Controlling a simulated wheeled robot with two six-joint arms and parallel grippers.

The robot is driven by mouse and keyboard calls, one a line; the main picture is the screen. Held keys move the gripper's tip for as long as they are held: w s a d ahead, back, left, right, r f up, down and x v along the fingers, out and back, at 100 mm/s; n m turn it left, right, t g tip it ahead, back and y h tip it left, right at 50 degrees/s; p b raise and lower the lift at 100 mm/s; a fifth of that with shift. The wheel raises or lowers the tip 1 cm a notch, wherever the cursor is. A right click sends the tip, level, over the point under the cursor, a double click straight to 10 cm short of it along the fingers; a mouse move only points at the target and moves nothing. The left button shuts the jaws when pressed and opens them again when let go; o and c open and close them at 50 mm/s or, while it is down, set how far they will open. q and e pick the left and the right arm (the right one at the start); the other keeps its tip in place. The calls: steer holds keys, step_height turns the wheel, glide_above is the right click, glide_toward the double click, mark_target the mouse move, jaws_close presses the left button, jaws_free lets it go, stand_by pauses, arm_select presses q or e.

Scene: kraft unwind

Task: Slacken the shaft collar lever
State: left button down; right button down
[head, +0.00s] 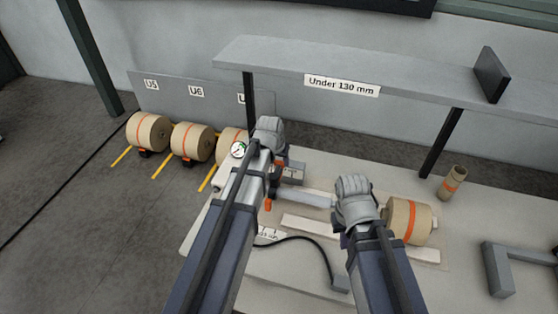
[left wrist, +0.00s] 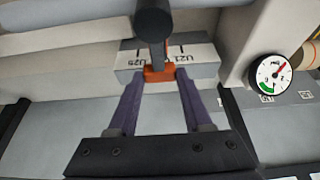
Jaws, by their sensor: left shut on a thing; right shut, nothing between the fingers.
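In the left wrist view the two dark fingers of my left gripper (left wrist: 158,80) close on an orange piece, which looks like the collar lever (left wrist: 160,73). A dark rounded bar (left wrist: 153,20) rises just beyond it. In the head view my left gripper (head: 269,130) is at the bench's left part, and my arm hides most of the collar and shaft there. A small orange part (head: 267,204) shows beside the arm. My right gripper (head: 354,186) is shut and empty above the bench, left of a kraft roll (head: 410,221).
A round gauge (left wrist: 270,75) is right of the lever; it also shows in the head view (head: 239,149). A shelf labelled "Under 130 mm" (head: 341,85) spans the back. Several kraft rolls (head: 148,132) stand at left. A brown core (head: 452,182) and grey bracket (head: 497,270) are at right.

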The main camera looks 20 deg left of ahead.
arm_select(q)
steer(key=shift+a, duration=0.1)
stand_by(0.7)
steer(key=s+a+n+g+y, duration=0.3)
steer(key=a+n+y, duration=0.1)
steer(key=n, duration=1)
steer(key=shift+s+a, duration=0.3)
steer(key=shift+a, duration=0.4)
steer(key=shift+c, duration=1.6)
jaws_free()
